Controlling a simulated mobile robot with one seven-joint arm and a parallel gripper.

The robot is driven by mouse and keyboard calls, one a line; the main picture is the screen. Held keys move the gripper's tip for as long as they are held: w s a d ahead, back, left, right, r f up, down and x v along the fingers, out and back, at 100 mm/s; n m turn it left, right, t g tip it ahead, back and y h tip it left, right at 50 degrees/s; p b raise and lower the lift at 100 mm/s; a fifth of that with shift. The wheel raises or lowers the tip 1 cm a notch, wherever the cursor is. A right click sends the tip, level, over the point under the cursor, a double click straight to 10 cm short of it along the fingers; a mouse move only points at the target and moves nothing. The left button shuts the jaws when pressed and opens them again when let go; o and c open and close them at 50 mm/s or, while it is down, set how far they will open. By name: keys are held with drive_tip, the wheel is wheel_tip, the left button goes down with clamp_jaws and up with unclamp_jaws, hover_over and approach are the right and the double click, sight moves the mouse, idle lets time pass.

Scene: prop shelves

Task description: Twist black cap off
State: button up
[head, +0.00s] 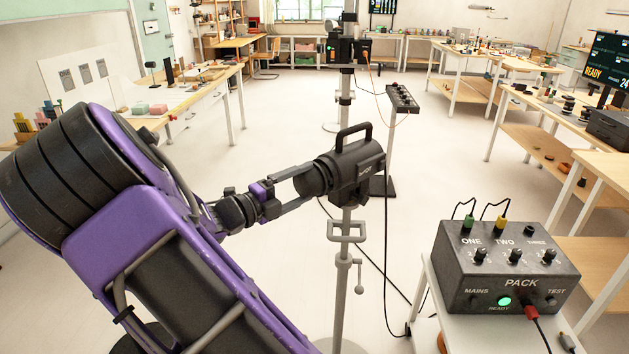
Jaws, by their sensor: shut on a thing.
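A black lamp head (357,177) with a top handle is mounted on a grey upright stand in the middle of the head view. The black cap (311,181) sits at the lamp's left end, facing my arm. My gripper (300,180) reaches in from the left with its two fingers around the cap, and it is shut on it. The cap appears to be still against the lamp's front; any thread or gap between them is too small to tell. My purple and black arm covers the lower left.
A black power pack (508,269) with a lit green light stands on a white cart (440,325) at the lower right. Cables run down near the stand (340,285). A smaller control box (402,98) stands on a post behind the lamp. Open floor lies beyond.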

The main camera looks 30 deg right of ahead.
drive_tip(key=shift+a, duration=0.1)
idle(0.4)
drive_tip(key=shift+s+a, duration=0.15)
drive_tip(key=shift+a, duration=0.45)
drive_tip(key=shift+s+a, duration=0.15)
drive_tip(key=shift+a, duration=0.45)
drive_tip(key=shift+s+a, duration=0.2)
drive_tip(key=shift+a, duration=0.8)
drive_tip(key=shift+s+a, duration=0.15)
drive_tip(key=shift+a, duration=0.8)
drive_tip(key=a+m+b, duration=0.1)
drive_tip(key=m, duration=0.5)
drive_tip(key=a+m+b, duration=0.1)
drive_tip(key=m, duration=0.5)
drive_tip(key=a+m+b, duration=0.1)
drive_tip(key=a+m, duration=0.1)
drive_tip(key=m, duration=0.4)
drive_tip(key=shift+s+b, duration=0.4)
drive_tip(key=shift+r, duration=0.15)
